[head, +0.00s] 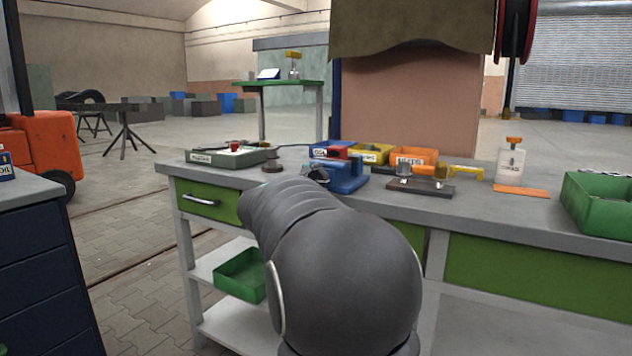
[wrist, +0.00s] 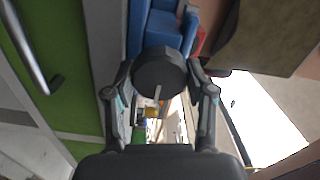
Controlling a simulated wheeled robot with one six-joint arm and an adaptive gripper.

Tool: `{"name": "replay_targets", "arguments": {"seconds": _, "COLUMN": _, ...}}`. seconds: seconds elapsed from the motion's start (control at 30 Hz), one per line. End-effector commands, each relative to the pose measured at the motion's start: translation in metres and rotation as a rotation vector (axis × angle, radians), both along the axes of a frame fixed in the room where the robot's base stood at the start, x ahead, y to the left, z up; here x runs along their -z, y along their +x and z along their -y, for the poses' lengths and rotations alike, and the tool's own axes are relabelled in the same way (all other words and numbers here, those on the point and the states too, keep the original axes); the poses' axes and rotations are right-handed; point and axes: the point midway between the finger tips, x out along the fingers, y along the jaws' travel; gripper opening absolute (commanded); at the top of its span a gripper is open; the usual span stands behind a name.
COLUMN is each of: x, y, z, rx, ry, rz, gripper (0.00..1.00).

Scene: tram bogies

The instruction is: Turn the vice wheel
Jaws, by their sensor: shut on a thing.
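The blue vice (head: 345,178) stands on the workbench near its front edge, partly behind my arm. In the wrist view its blue body (wrist: 160,32) lies just beyond the wheel. The vice wheel (wrist: 158,72) is a dark round disc with a pale line on its rim. My gripper (wrist: 160,80) is shut on the wheel, with one finger on each side. In the head view my dark grey arm hides most of the gripper and the wheel.
The grey workbench (head: 505,217) holds a green-rimmed tray (head: 228,157), yellow and orange bins (head: 414,155), a dark block (head: 420,188), a white bottle (head: 509,165) and a green crate (head: 597,204). A drawer handle (wrist: 32,52) shows left in the wrist view.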

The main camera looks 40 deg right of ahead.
Motion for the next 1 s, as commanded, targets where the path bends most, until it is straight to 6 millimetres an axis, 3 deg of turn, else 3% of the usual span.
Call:
{"name": "replay_targets", "arguments": {"seconds": 0.1, "x": 0.001, "y": 0.000, "z": 0.000, "rx": 0.001, "ry": 0.002, "rz": -0.001, "gripper": 0.20}}
{"name": "replay_targets", "arguments": {"seconds": 0.13, "x": 0.001, "y": 0.000, "z": 0.000, "rx": 0.001, "ry": 0.002, "rz": -0.001, "gripper": 0.62}}
{"name": "replay_targets", "arguments": {"seconds": 0.2, "x": 0.001, "y": 0.000, "z": 0.000, "rx": 0.001, "ry": 0.001, "rz": 0.000, "gripper": 0.80}}
{"name": "replay_targets", "arguments": {"seconds": 0.63, "x": 0.000, "y": -0.002, "z": -0.007, "rx": -0.002, "ry": 0.001, "rz": 0.001, "gripper": 0.80}}
{"name": "replay_targets", "arguments": {"seconds": 1.0, "x": 0.000, "y": -0.027, "z": -0.068, "rx": -0.004, "ry": 0.000, "rz": 0.001, "gripper": 0.80}}
